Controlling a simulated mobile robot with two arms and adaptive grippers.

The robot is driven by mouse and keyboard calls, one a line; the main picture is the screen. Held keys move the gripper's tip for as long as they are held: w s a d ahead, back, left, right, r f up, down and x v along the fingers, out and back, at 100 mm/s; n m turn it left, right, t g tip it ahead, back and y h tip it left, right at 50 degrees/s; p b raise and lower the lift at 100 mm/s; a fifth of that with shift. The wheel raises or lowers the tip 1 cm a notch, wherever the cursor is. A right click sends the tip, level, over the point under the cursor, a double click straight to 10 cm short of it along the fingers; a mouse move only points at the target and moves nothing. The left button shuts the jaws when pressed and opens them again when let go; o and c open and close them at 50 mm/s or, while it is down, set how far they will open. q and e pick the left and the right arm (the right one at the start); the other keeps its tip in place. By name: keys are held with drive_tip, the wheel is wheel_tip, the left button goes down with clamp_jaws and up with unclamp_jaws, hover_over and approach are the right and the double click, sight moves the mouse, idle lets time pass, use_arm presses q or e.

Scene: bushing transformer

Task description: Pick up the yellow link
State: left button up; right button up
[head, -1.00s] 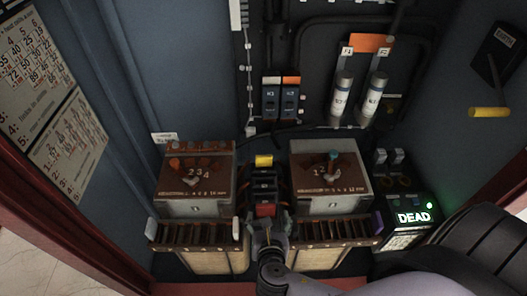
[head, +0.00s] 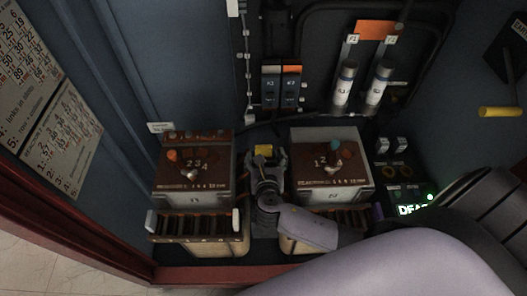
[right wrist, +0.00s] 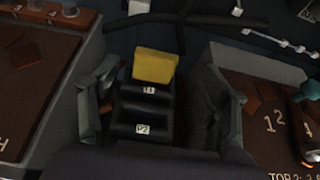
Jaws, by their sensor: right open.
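The yellow link (head: 263,150) is a small block at the top of a black holder between the two brown-topped transformer units. In the right wrist view the yellow link (right wrist: 155,66) sits upright at the far end of the black slots, which carry small white labels. My right gripper (head: 266,162) is just in front of the link, and its arm hides most of the holder. In the right wrist view its fingers (right wrist: 162,88) stand apart to the left and right of the holder, with gaps on both sides of the link. My left gripper is not in view.
The left unit (head: 195,203) and right unit (head: 335,197) flank the gripper closely. Black switches (head: 281,88) and two white cylinders (head: 345,85) are on the back wall. A yellow handle (head: 500,112) projects at the right. A lit DEAD sign (head: 411,210) is partly covered.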

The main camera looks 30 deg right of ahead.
sight(264, 149)
drive_tip(key=shift+w+d+f, duration=0.2)
drive_tip(key=shift+w+f, duration=0.05)
drive_tip(key=shift+w, duration=0.25)
drive_tip(key=shift+w+d, duration=0.1)
drive_tip(key=shift+w, duration=0.2)
drive_tip(key=p+x, duration=0.1)
drive_tip(key=x, duration=0.3)
drive_tip(key=shift+w+f, duration=0.25)
drive_tip(key=shift+w, duration=0.05)
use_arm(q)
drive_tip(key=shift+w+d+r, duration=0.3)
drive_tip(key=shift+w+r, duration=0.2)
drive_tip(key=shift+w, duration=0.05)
use_arm(e)
drive_tip(key=shift+c, duration=0.4)
drive_tip(key=shift+c, duration=0.7)
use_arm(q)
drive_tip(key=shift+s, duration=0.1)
use_arm(e)
drive_tip(key=shift+r, duration=0.1)
drive_tip(key=c, duration=1.2)
